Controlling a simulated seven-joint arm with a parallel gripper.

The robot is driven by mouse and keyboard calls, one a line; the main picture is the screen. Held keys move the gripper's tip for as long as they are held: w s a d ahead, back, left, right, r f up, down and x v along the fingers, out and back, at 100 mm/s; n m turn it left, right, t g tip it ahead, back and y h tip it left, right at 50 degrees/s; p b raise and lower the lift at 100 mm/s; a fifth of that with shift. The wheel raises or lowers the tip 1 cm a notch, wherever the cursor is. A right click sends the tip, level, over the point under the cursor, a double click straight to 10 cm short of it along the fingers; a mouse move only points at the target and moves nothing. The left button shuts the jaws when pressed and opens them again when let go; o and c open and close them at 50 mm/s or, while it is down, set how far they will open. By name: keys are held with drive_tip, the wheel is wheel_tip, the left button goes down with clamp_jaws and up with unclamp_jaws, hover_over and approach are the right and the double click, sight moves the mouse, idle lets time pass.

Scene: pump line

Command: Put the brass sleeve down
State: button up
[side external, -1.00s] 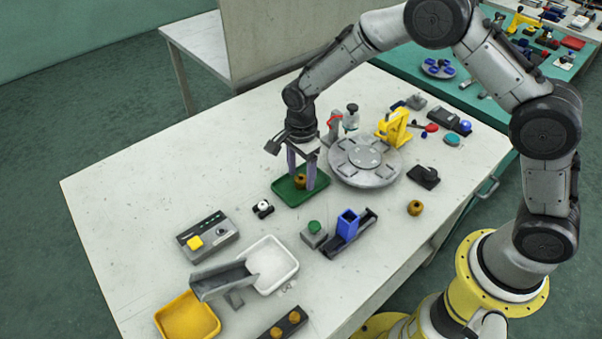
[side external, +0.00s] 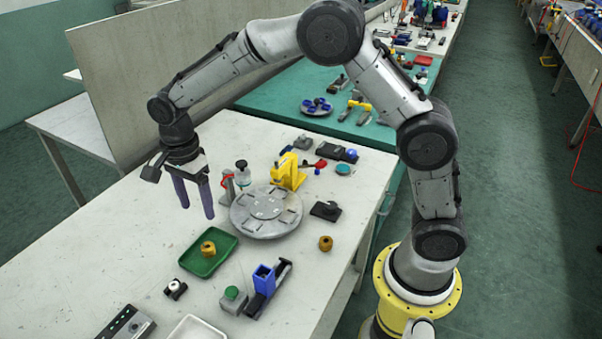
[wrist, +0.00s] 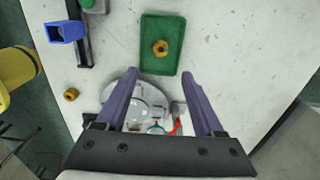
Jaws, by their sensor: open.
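A brass sleeve (side external: 208,248) stands in the green tray (side external: 222,257) on the white table. It also shows in the wrist view (wrist: 160,48), inside the tray (wrist: 172,66). My gripper (side external: 197,208) is open and empty, raised above the table and behind the tray in the side view. In the wrist view, my open fingers (wrist: 163,75) are spread wide with nothing between them. A second, similar brass piece (side external: 326,243) stands on the bare table to the right; it also shows in the wrist view (wrist: 71,94).
A grey round turntable (side external: 266,211) stands right of the tray. Behind it are a yellow fixture (side external: 288,172) and a small bottle (side external: 242,173). A blue square holder (side external: 264,278) and a green button box (side external: 233,298) stand in front. The table left of the tray is clear.

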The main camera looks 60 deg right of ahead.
drive_tip(key=s+d+r+n+t, duration=0.3)
drive_tip(key=s+d+r+n, duration=0.35)
drive_tip(key=s+r, duration=0.5)
drive_tip(key=s+d+n+t, duration=0.2)
drive_tip(key=s+d+n, duration=0.2)
drive_tip(key=s+n, duration=0.7)
drive_tip(key=s, duration=0.6)
drive_tip(key=shift+d+r+t, duration=0.2)
drive_tip(key=shift+r+t, duration=0.1)
